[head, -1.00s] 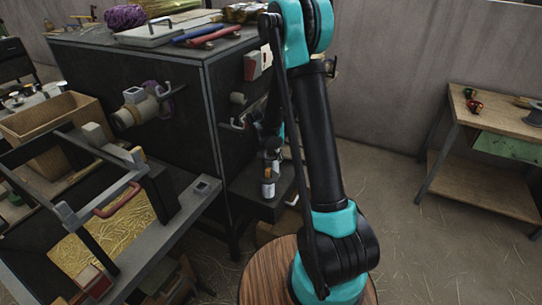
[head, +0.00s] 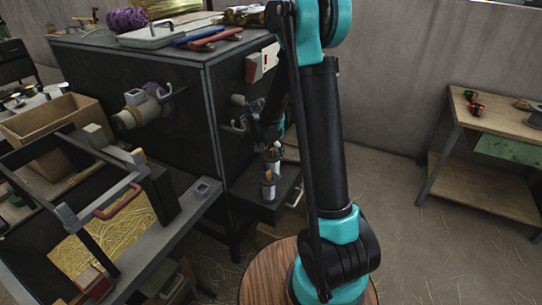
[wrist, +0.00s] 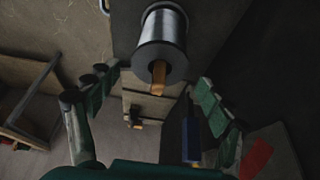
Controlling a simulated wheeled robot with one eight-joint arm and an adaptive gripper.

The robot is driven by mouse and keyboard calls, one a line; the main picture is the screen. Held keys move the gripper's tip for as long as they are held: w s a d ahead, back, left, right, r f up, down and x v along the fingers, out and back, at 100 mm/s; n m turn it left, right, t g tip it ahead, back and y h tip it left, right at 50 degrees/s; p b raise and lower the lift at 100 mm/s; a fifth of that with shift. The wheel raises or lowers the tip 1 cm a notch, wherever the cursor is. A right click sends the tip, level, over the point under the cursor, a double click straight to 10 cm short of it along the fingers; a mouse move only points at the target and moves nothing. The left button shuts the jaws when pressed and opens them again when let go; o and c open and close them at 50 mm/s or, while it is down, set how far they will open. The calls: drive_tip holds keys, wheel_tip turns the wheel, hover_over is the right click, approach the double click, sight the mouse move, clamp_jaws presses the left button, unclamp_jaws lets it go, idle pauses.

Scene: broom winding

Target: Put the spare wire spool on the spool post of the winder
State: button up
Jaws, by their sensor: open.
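A silver wire spool (wrist: 163,38) with a wooden-coloured stub at its end is at the top centre of the wrist view, ahead of my open fingers and apart from them. My gripper (wrist: 152,92) is open and empty, one green-padded finger on each side. In the head view, two small pale spools with orange-brown tops (head: 268,187) stand on a low dark shelf (head: 244,207) beside the cabinet. My wrist and gripper (head: 262,128) are just above them, partly hidden behind my arm. I cannot make out the winder's spool post for certain.
A large dark cabinet (head: 130,75) stands left of my arm, with a motor-like unit (head: 137,108) on its front and tools on top. A bench with a frame (head: 150,232) is at lower left. A wooden table (head: 490,185) stands at right. The floor between is clear.

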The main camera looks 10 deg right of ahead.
drive_tip(key=shift+v, duration=1.15)
drive_tip(key=shift+s+d+r, duration=0.1)
drive_tip(key=shift+s+r, duration=0.1)
drive_tip(key=shift+s, duration=0.1)
drive_tip(key=s+d+r+n+y, duration=0.1)
drive_tip(key=s+d+n, duration=0.1)
drive_tip(key=s, duration=1.1)
drive_tip(key=s+d+r+n+y, duration=0.1)
drive_tip(key=s+d+n, duration=0.2)
drive_tip(key=s, duration=1.1)
drive_tip(key=shift+s+d+r+n+y, duration=0.2)
drive_tip(key=shift+s+r+n+y, duration=0.15)
drive_tip(key=shift+n, duration=0.75)
drive_tip(key=shift+w, duration=0.1)
